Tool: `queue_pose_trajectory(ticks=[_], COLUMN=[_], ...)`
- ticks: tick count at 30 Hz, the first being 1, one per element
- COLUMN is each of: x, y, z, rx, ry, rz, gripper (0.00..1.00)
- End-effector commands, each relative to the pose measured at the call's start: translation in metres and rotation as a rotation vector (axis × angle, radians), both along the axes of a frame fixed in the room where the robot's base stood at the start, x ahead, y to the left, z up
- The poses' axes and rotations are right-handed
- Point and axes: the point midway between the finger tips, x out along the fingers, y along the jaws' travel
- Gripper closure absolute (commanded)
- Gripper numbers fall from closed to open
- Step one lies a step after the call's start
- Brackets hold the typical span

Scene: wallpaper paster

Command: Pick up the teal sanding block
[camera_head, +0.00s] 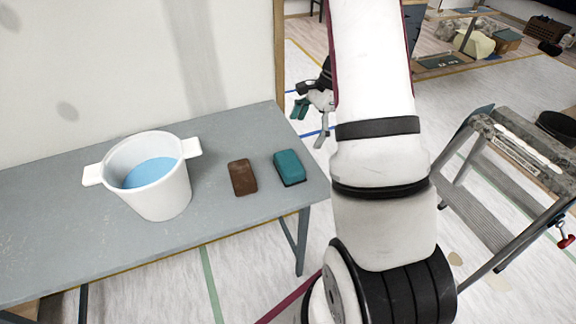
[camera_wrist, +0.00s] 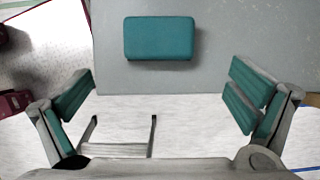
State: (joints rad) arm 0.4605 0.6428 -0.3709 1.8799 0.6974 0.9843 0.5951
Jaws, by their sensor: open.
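The teal sanding block (camera_head: 289,167) lies flat on the grey table (camera_head: 90,247), near its right end. In the wrist view the block (camera_wrist: 159,38) sits at the top centre, with bare table around it. My gripper (camera_wrist: 160,100) is open and empty, its teal-padded fingers wide apart. The block lies beyond the fingertips and is not between them. In the head view my gripper (camera_head: 312,108) shows partly behind my arm, past the table's right edge.
A brown block (camera_head: 242,177) lies just left of the teal one. A white two-handled bucket (camera_head: 160,190) with blue contents stands further left. A wall (camera_head: 120,70) rises behind the table. A stepladder (camera_head: 500,190) stands at the right.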

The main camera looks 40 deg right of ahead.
Motion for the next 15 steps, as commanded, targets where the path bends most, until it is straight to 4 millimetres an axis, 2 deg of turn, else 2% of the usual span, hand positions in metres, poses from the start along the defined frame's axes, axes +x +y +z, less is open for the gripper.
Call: queue_pose_trajectory(ticks=[9, 15], x=[0.006, 0.008], y=[0.023, 0.028], z=[-0.054, -0.068], rx=[0.002, 0.000], ry=[0.003, 0.001], rz=[0.003, 0.004], gripper=[0.00, 0.00])
